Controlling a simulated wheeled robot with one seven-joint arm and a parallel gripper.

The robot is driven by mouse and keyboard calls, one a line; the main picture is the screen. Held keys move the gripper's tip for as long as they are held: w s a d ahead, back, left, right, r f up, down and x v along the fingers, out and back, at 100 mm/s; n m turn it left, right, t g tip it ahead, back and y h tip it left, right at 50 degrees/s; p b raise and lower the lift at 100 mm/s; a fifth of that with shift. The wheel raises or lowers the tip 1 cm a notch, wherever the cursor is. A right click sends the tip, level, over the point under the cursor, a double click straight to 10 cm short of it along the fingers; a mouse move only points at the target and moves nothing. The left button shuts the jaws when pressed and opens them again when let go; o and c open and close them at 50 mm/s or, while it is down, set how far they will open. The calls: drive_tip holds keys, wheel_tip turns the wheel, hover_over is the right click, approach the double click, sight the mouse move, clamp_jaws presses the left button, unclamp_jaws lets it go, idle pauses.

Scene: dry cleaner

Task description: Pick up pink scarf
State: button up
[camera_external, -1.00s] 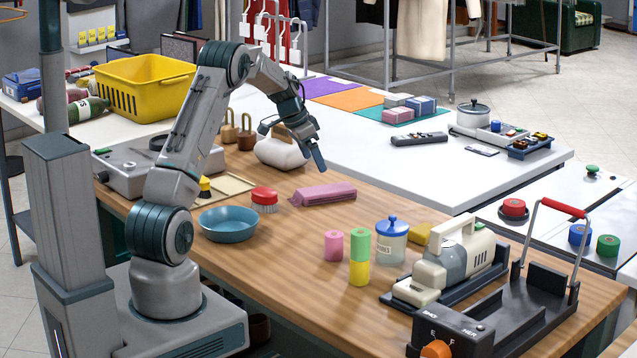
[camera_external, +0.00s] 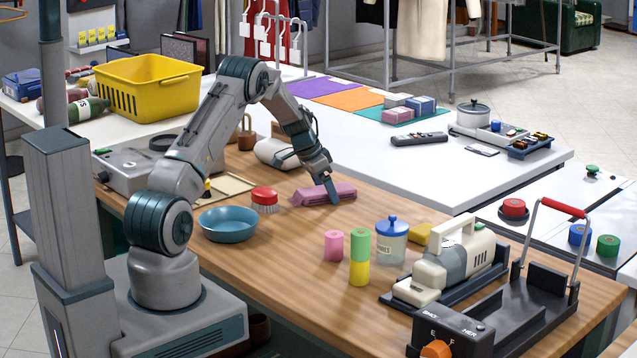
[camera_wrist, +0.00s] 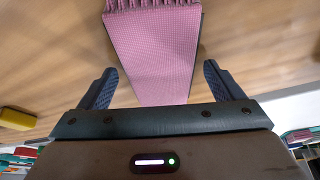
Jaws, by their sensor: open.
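The pink scarf (camera_external: 312,194) lies folded in a long flat bundle on the wooden table, with a fringe at one end. My gripper (camera_external: 330,189) is down at the scarf's right part in the external view. In the wrist view the scarf (camera_wrist: 155,50) runs between the two open fingers of my gripper (camera_wrist: 163,84), with a gap on each side. The fingers look apart from the cloth. The scarf's near end is hidden behind the gripper body.
A red brush (camera_external: 265,200) and a blue bowl (camera_external: 228,224) stand left of the scarf. Pink (camera_external: 334,246) and green (camera_external: 360,244) rolls and a lidded jar (camera_external: 392,240) stand in front. A white roll-like object (camera_external: 272,150) is behind. Bare wood lies between scarf and rolls.

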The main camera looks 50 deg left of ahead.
drive_tip(key=c, duration=1.1)
